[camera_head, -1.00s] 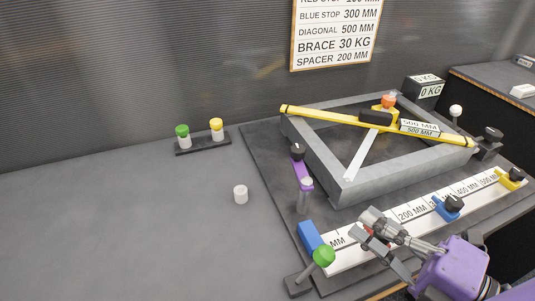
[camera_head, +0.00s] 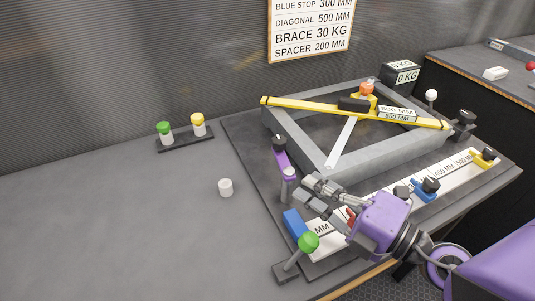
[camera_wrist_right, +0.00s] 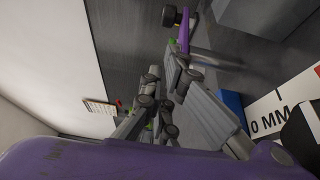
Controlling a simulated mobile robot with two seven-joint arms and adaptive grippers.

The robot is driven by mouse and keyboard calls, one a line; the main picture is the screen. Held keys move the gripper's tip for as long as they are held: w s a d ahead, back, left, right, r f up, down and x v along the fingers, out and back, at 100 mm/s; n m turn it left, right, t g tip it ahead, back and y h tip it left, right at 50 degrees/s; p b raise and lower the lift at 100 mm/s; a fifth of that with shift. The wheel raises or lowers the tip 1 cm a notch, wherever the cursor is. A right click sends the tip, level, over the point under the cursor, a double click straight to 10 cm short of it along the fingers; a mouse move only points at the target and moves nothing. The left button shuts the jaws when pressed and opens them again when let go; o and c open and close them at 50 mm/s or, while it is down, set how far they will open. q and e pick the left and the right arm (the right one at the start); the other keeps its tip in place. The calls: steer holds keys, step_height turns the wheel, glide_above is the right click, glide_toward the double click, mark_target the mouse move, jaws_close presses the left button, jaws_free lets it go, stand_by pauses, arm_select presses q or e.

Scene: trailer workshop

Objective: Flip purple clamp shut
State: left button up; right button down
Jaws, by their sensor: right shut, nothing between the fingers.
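The purple clamp (camera_head: 281,163) stands at the left corner of the grey frame (camera_head: 375,151), its purple arm raised at a slant with a black knob at the upper end. In the right wrist view the purple clamp (camera_wrist_right: 184,36) shows near the top, beyond the fingers. My right gripper (camera_head: 303,188) is shut and empty, just right of the clamp's lower end and above the near side of the board. I cannot tell whether it touches the clamp. My left gripper is not in view.
A white ruler (camera_head: 460,168) with a blue block (camera_head: 295,223) and a green-knobbed clamp (camera_head: 308,243) lies along the near edge. A yellow bar (camera_head: 300,106) crosses the frame.

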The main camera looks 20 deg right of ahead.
mark_target(284, 156)
steer(key=p+x, duration=0.2)
steer(key=x, duration=1)
steer(key=shift+a, duration=0.1)
steer(key=shift+r, duration=0.1)
